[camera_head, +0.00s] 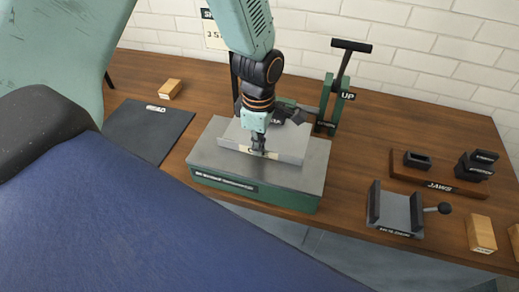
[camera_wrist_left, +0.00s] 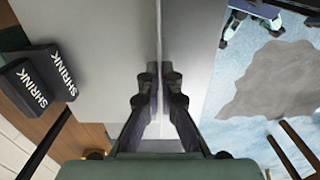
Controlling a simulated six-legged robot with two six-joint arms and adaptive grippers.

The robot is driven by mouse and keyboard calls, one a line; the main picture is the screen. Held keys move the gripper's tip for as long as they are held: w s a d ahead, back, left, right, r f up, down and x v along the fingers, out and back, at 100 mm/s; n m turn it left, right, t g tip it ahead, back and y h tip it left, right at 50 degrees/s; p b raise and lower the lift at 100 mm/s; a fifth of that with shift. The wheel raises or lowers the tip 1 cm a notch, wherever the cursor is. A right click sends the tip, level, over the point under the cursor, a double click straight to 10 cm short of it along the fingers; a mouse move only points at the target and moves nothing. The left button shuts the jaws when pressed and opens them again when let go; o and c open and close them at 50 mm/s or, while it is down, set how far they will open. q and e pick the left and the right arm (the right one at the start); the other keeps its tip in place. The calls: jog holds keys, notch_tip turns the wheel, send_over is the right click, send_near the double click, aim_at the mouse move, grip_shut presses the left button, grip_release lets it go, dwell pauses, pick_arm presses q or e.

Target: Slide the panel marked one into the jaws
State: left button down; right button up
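The grey metal panel (camera_head: 285,143) lies on the flat top of the green-based machine (camera_head: 310,172). Its front edge carries a pale label that my gripper partly covers, so I cannot read the mark. My left gripper (camera_head: 258,150) points down at this front edge. In the left wrist view the panel (camera_wrist_left: 110,40) ends in an edge between my fingers (camera_wrist_left: 160,88), which are closed to a narrow gap on it. The dark jaws (camera_head: 290,115) at the machine's back are partly hidden by my gripper. Black SHRINK blocks (camera_wrist_left: 45,70) show in the left wrist view. My right gripper is not seen.
The lever (camera_head: 342,75) marked UP stands upright behind the machine. A dark mat (camera_head: 145,130) and wooden block (camera_head: 170,88) lie left. The JAWS board (camera_head: 410,175), a grey vise-like fixture (camera_head: 395,208) and another wooden block (camera_head: 481,233) stand right. Bare wood separates them from the machine.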

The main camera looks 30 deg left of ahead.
pick_arm(q)
jog(key=shift+w, duration=0.25)
jog(key=c, duration=2)
grip_release()
jog(key=o, duration=1.1)
jog(key=shift+a, duration=0.1)
jog(key=shift+o, duration=0.2)
notch_tip(320, 180, up, 7)
jog(key=p, duration=0.7)
